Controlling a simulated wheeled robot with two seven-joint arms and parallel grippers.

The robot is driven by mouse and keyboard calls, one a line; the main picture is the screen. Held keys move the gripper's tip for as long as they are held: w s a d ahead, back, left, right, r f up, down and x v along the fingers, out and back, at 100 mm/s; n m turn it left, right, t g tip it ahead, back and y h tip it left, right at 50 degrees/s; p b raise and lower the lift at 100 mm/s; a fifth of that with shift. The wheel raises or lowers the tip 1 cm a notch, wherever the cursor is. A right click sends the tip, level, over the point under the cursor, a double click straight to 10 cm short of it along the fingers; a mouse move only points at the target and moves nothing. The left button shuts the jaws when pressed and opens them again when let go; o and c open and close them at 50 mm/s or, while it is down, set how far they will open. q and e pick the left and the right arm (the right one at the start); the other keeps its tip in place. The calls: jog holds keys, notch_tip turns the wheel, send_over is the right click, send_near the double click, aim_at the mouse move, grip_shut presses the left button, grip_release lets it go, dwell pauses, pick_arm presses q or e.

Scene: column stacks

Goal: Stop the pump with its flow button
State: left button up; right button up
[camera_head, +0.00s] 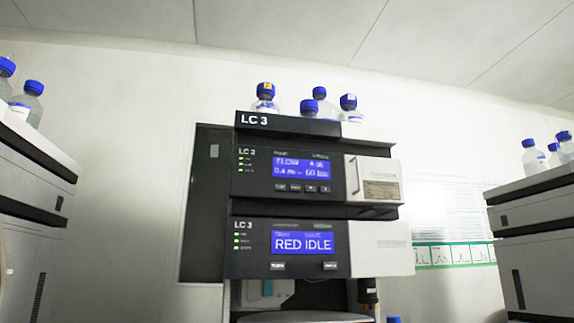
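The pump (290,177) is the upper module of the LC 3 stack, straight ahead. Its blue screen (301,167) shows a line starting FLOW and a line reading about 0.4 and 60 bar, too blurred to read fully. A row of small buttons sits under the screen; the leftmost (280,187) is likely the flow button, but its label is too small to read. Green indicator lights show at the left of the panel. Neither of my grippers is in view.
Blue-capped bottles (319,104) stand on top of the stack. Other stacks stand at the left (35,190) and right (540,240) edges. A dark door panel (207,205) is behind, with wall gaps either side.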

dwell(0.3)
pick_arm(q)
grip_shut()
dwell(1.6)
